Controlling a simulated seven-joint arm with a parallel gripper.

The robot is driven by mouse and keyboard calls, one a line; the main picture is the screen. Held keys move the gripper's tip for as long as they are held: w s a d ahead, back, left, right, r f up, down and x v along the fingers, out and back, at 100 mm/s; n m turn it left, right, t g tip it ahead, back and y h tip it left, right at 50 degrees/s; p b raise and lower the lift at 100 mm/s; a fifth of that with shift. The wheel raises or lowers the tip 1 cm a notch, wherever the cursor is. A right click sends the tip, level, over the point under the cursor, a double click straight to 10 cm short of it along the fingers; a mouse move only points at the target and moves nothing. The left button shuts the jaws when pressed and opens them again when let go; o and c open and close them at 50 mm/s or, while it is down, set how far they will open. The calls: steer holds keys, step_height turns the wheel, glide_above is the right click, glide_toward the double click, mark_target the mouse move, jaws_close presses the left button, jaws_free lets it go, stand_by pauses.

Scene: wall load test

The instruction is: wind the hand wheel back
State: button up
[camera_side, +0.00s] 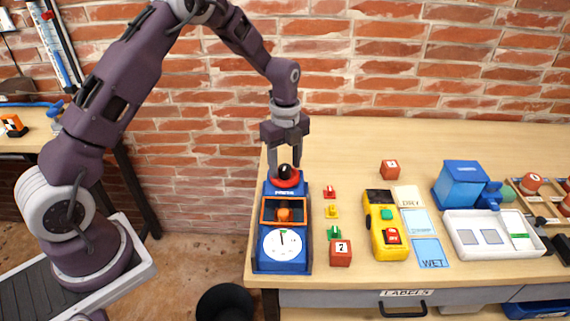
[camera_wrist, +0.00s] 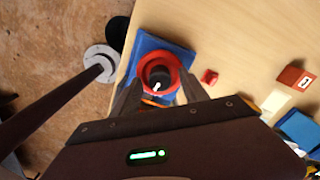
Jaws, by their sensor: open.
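The hand wheel (camera_side: 286,181) is a red ring with a black knob (camera_side: 284,170) on top of a blue test machine (camera_side: 262,245). The machine has an orange-framed window and a white dial (camera_side: 282,244) with a dark pointer near upright and a green mark. My gripper (camera_side: 284,165) points down over the wheel, its two fingers open on either side of the knob. In the wrist view the red wheel (camera_wrist: 173,66) lies between and just beyond the fingers (camera_wrist: 160,98). I cannot tell whether the fingers touch it.
Small red, yellow and green pieces (camera_side: 331,212) and a red block marked 7 (camera_side: 340,253) stand right of the machine. A yellow control box (camera_side: 375,222), DRY and WET cards (camera_side: 430,253) and a white tray (camera_side: 462,250) lie further right.

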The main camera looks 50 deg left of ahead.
steer(key=shift+f, duration=0.3)
jaws_close()
steer(key=shift+n, duration=0.3)
